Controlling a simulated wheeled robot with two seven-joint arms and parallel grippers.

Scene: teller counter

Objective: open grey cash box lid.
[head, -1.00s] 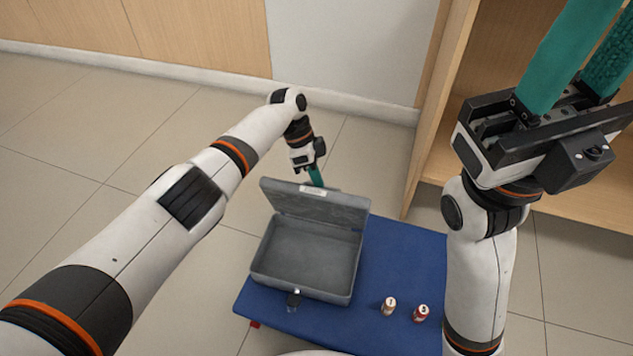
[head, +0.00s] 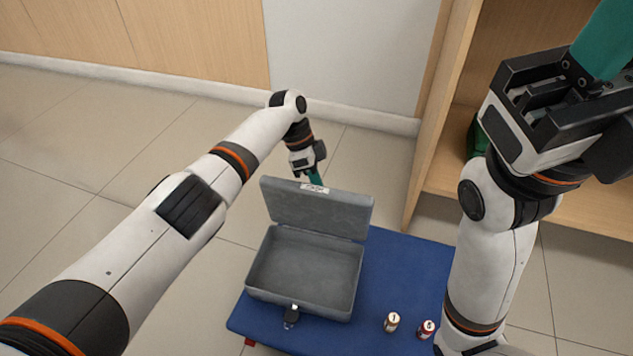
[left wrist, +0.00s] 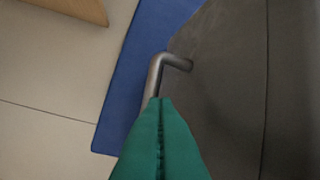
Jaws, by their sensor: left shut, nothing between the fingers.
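The grey cash box (head: 305,310) stands on a blue surface, its empty inside showing. Its lid (head: 315,212) stands up from the back edge, swung open, with a small white label at the top edge. My left gripper (head: 315,178) is behind the lid's top edge, its teal fingers shut and partly hidden by the lid. In the left wrist view, the shut fingers (left wrist: 160,105) overlap a bent metal handle (left wrist: 168,62) at a grey panel (left wrist: 220,90); I cannot tell whether they touch. My right gripper (head: 605,40) is raised at the upper right, fingertips cut off by the frame.
A key with a black head (head: 292,313) is at the box's front. Two small numbered cylinders (head: 391,322) (head: 427,329) stand to the right on the blue surface (head: 400,270). A wooden shelf unit (head: 450,150) rises behind at right, with a green object (head: 476,138) inside.

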